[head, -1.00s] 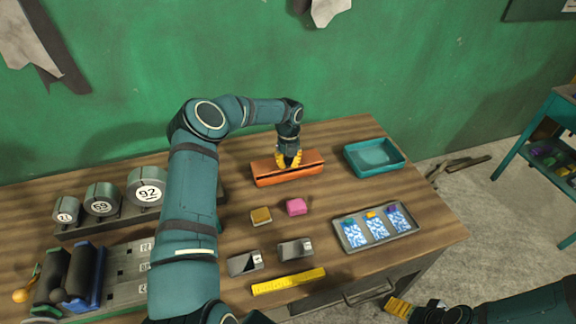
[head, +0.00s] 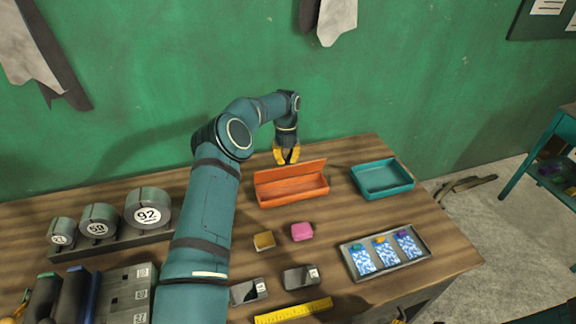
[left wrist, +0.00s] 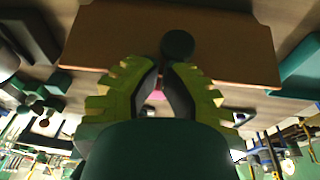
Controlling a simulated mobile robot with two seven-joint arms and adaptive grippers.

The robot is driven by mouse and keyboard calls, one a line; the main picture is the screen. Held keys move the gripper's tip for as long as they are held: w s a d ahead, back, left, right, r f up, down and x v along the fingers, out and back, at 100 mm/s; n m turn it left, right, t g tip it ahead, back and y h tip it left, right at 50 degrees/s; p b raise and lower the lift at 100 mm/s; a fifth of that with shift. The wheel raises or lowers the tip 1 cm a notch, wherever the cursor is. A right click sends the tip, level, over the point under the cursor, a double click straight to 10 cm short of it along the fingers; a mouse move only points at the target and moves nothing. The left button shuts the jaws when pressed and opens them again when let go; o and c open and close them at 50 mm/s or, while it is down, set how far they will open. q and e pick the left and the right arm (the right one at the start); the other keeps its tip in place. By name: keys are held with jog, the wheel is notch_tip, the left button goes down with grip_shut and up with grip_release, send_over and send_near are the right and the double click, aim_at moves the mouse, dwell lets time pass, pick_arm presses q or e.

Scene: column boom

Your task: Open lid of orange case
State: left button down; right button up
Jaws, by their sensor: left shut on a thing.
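The orange case (head: 292,191) stands near the back of the wooden table, its inside showing. Its lid (head: 290,172) is swung up and stands tilted at the back edge. My left gripper (head: 287,158) is at the lid's upper edge, its yellow fingers pointing down, shut on the lid. In the left wrist view the lid is a brown-orange panel (left wrist: 120,40) with a dark round knob (left wrist: 178,44) by the fingertips (left wrist: 166,68); the exact contact is hard to see.
A teal tray (head: 383,180) stands right of the case. In front are a pink block (head: 302,231), a tan block (head: 264,240) and a grey tray (head: 348,262) with patterned packets. Numbered weights (head: 149,207) stand at left. The table's right edge is near the trays.

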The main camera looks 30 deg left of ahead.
pick_arm(q)
jog(key=shift+w+a, duration=0.9)
jog(key=shift+a, duration=0.05)
dwell(1.0)
